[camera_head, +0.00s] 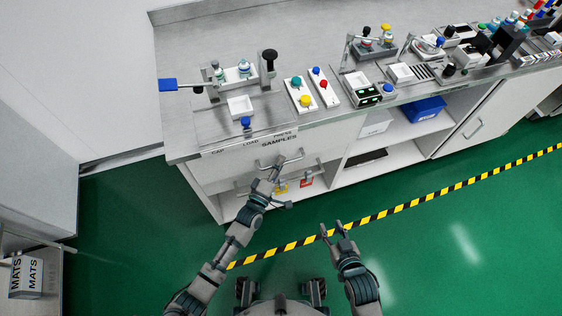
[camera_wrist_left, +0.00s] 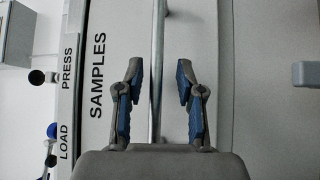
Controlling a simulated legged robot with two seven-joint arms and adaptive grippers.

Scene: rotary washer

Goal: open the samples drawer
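The samples drawer (camera_head: 240,167) is in the upper part of the white cabinet front, under the bench edge, and looks shut. Its SAMPLES label (camera_wrist_left: 97,75) reads sideways in the left wrist view. The drawer's metal bar handle (camera_wrist_left: 158,50) runs between the two fingers of my left gripper (camera_wrist_left: 160,85), nearer one finger. The fingers are apart, with gaps to the bar, so the gripper is open around or just in front of it. In the head view my left gripper (camera_head: 279,166) partly covers the handle. My right gripper (camera_head: 337,231) is open and empty above the green floor.
Another handle (camera_wrist_left: 305,74) is below the samples drawer. A yellow tag (camera_head: 281,188) and a red tag (camera_head: 306,182) show low on the cabinet. Open shelves with a blue bin (camera_head: 424,109) are to the right. The bench top holds several devices. Floor in front is clear.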

